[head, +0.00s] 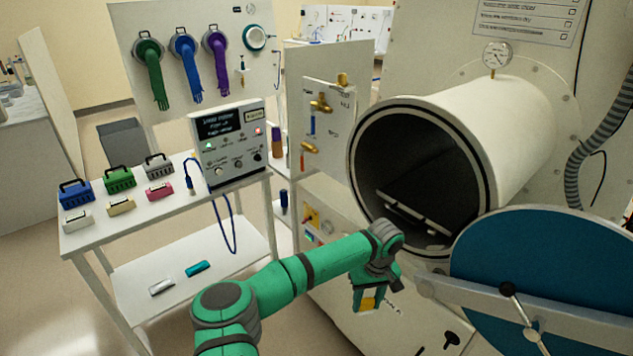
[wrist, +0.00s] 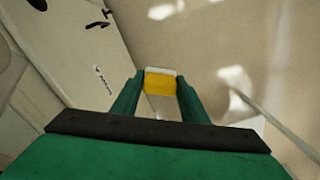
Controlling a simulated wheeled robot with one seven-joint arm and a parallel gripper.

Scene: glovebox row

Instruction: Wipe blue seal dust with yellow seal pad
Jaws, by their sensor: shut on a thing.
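My gripper (head: 366,300) is shut on a yellow pad (head: 368,304) and holds it in the air in front of the white cabinet, below the round chamber opening. In the wrist view, my gripper (wrist: 160,84) has the yellow pad (wrist: 160,83) between its fingertips; the pad has a white edge. A round chamber (head: 420,180) with a dark rim stands open, with a dark tray inside. Its blue door (head: 560,265) is swung out at the right, with a grey bar across it. I cannot make out blue dust on any surface.
A white cart (head: 110,240) at left carries blue, green and grey handled blocks, white, pale yellow and pink pads, and a control box (head: 230,140). A blue cable hangs from it. The blue door stands close to the right of my arm. Bare floor shows below my gripper.

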